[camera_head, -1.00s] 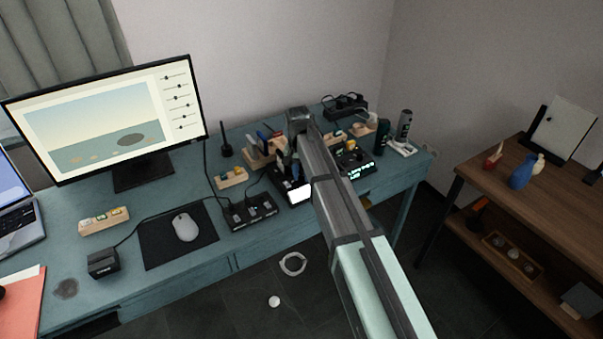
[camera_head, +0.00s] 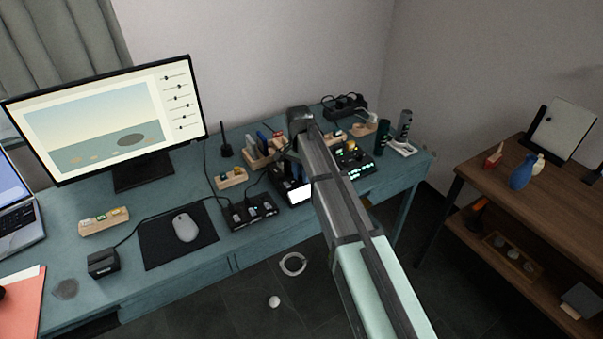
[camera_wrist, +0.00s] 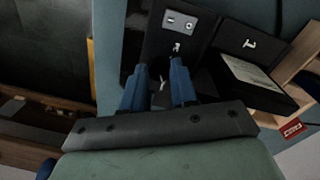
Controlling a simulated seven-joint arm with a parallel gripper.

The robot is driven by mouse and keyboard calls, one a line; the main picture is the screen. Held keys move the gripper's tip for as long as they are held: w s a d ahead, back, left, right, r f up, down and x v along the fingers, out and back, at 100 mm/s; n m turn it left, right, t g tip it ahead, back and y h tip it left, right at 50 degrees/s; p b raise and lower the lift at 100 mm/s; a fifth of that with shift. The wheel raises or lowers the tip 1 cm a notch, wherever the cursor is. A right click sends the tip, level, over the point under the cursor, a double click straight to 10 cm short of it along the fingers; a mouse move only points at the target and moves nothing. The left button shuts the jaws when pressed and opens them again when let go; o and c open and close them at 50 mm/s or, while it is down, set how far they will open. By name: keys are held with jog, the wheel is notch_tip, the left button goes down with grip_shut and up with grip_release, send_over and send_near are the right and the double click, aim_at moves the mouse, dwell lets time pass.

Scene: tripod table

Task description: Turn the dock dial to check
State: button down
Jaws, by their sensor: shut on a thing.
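The dock (camera_head: 298,193) is a black box with a lit white screen, standing at the desk's front edge in the head view. I cannot read the dial's setting. In the head view my arm covers most of the gripper.
On the desk, a box with a green display (camera_head: 358,168) is to the right and a black hub with cables (camera_head: 250,212) to the left. Wooden holders stand close behind.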

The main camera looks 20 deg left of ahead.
jog(key=c, duration=1.2)
grip_release()
jog(key=shift+o, duration=0.2)
jog(key=shift+r, duration=0.15)
notch_tip(320, 180, up, 14)
jog(key=shift+a+f, duration=0.2)
jog(key=shift+a, duration=0.1)
jog(key=shift+w+f, duration=0.1)
